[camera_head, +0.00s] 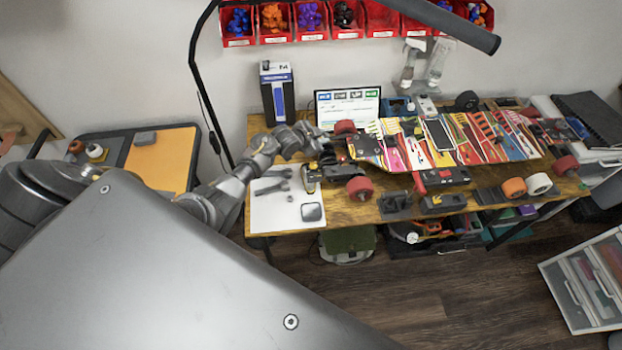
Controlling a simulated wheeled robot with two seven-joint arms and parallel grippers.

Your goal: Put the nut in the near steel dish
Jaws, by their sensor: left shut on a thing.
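My left arm comes in from the left and reaches over the left end of the wooden bench. Its gripper (327,160) is beside the left end of the upturned skateboard. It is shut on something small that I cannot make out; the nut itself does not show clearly. A small grey square dish with rounded corners (312,212) lies on the front of the white mat (265,214), nearer to me than the gripper and apart from it. I cannot make out a second dish. My right gripper is not in view.
The skateboard (487,141) with colourful graphics lies along the bench. A red wheel (360,188) and black parts (394,203) line the front edge. Grey wrenches (272,184) lie on the mat. A blue-and-black box (277,95) and a screen (347,107) stand behind.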

